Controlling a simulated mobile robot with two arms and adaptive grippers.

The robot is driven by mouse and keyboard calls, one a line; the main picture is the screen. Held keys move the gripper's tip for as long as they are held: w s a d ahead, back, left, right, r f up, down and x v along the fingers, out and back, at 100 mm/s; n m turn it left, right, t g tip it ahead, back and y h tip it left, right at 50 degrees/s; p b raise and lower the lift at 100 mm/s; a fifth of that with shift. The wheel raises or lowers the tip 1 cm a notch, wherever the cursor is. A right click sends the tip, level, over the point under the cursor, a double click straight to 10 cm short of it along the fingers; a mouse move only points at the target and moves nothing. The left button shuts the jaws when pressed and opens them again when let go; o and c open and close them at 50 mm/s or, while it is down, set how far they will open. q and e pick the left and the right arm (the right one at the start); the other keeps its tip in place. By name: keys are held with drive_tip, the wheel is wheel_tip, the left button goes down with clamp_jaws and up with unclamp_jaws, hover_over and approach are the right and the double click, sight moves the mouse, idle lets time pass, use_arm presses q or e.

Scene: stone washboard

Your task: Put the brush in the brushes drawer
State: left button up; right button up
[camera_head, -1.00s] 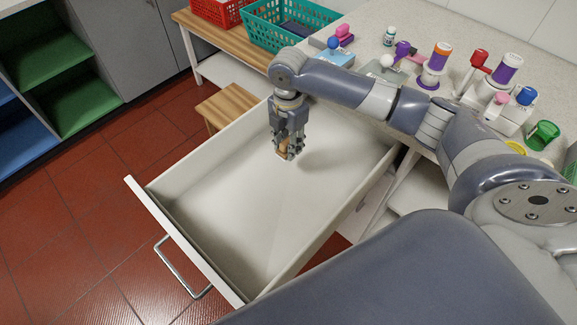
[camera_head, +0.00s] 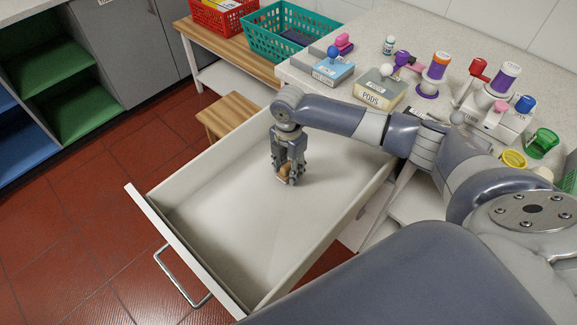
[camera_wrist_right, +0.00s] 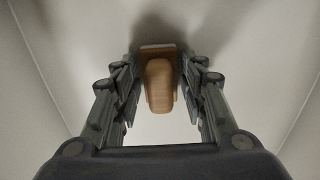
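The drawer (camera_head: 225,225) is pulled out and its pale floor is bare apart from the brush. My right gripper (camera_head: 286,177) points down inside the drawer, towards its far side. My left gripper is not in view.
The counter (camera_head: 430,30) beside the drawer holds a blue box (camera_head: 331,72), a pods box (camera_head: 379,92), stamps and a green cup (camera_head: 541,143). A wooden stool (camera_head: 232,110) and a bench with teal (camera_head: 285,35) and red baskets stand beyond the drawer.

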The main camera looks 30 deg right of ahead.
sight(289, 164)
idle(0.3)
wheel_tip(289, 164, up, 12)
drive_tip(key=shift+r, duration=0.2)
idle(0.3)
idle(0.3)
